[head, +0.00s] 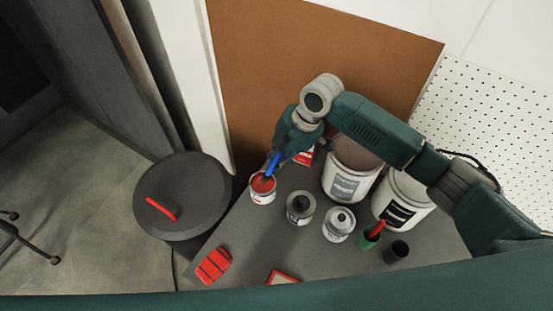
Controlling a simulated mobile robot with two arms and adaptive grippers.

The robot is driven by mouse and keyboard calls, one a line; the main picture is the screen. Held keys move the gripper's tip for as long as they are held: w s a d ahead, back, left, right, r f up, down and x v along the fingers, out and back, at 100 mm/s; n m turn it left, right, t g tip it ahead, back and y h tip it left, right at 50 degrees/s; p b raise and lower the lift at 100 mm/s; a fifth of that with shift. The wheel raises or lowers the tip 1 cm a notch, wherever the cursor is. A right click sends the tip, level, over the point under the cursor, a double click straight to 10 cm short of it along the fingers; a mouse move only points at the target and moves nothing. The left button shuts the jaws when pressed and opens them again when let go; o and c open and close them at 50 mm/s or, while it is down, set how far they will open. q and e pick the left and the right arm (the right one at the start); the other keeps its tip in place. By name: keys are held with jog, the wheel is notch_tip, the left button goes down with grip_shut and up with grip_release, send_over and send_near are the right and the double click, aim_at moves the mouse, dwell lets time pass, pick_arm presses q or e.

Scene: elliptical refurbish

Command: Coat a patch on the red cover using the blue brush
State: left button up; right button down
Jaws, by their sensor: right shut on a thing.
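The blue brush (273,164) is held tilted by my right gripper (281,152), which is shut on it. The brush's lower end is at the open top of a small white can with red contents (263,189). I cannot tell whether it dips in or is just above. A red piece with dark stripes (214,266) lies at the table's front left corner, apart from the brush; it may be the red cover. Another red, light-edged piece (283,277) is partly cut off by my body at the bottom. My left gripper is not in view.
The grey table (265,236) holds two small cans (300,208) (338,224), two white buckets (350,172) (402,200), a green cup with a red handle (370,236) and a black cup (396,251). A dark round drum (182,190) stands left. The table's front left middle is clear.

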jog(key=shift+f, duration=0.45)
jog(key=shift+s+f, duration=0.1)
dwell(1.8)
notch_tip(320, 180, up, 7)
jog(key=p, duration=0.7)
dwell(0.5)
